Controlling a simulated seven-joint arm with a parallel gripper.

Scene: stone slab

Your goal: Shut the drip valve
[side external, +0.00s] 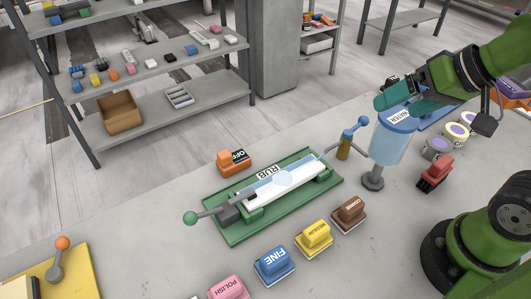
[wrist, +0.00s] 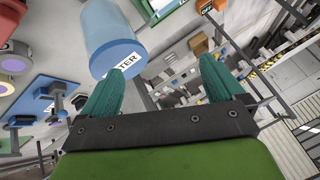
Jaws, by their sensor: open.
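The drip valve (side external: 344,148) is a brass-coloured post with a blue lever ending in a blue ball, on the left side of the water tank. Its lever slants up to the right, and a thin spout points left toward the green tray. I cannot make out the valve in the wrist view. The water tank (side external: 388,146) is a translucent blue cylinder on a grey stand; it also shows in the wrist view (wrist: 113,55). My gripper (side external: 392,97) is above the tank, its teal fingers apart and empty (wrist: 162,76), to the right of the valve.
A green tray (side external: 230,232) holds a white RUB bar and a ball-ended lever. Labelled blocks, including the yellow block (side external: 314,238), line the front. An orange block (side external: 232,162) sits behind the tray. A red block (side external: 436,172) and round pots (side external: 437,148) stand right of the tank.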

